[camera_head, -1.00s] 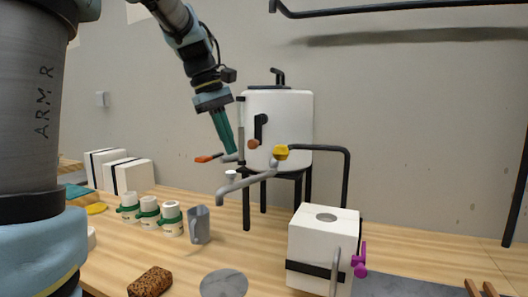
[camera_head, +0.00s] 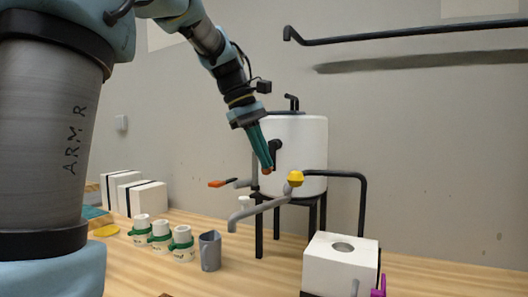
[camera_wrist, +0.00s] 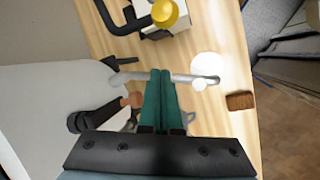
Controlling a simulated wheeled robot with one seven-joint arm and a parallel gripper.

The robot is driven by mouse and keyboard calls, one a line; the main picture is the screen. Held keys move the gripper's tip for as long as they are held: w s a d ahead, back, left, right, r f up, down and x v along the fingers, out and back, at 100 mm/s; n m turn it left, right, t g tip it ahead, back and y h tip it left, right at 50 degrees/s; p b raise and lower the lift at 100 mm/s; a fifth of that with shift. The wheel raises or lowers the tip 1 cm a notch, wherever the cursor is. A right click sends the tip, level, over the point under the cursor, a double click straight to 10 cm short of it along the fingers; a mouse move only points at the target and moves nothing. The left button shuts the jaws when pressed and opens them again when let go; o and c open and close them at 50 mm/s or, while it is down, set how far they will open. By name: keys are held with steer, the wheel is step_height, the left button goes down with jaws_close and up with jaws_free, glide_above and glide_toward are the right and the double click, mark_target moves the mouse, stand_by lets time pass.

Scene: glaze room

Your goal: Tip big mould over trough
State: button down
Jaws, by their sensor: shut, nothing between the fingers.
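The big mould (camera_head: 325,266) is a white block with a round hole in its top, standing on the table at lower right in the head view. A purple clamp (camera_head: 378,287) and a grey handle show at its front, cut off by the frame. My gripper (camera_head: 265,166) is shut and empty, pointing down in front of the white tank (camera_head: 310,150), close to its black lever with a brown tip. I cannot tell if it touches the lever. The wrist view shows the shut green fingers (camera_wrist: 160,75). I cannot identify the trough in either current view.
A grey spout with a yellow knob (camera_head: 295,179) sticks out from the tank. A grey jug (camera_head: 210,251) and three white pots with green bands (camera_head: 160,236) stand left. White blocks (camera_head: 140,197) stand behind. A brown sponge (camera_wrist: 240,100) lies near the table edge.

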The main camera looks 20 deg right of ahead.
steer(key=s+d+f+p, duration=0.1)
steer(key=s+d+f, duration=0.2)
steer(key=s+f, duration=0.1)
stand_by(0.4)
steer(key=shift+s+d+r, duration=0.1)
steer(key=shift+r, duration=0.05)
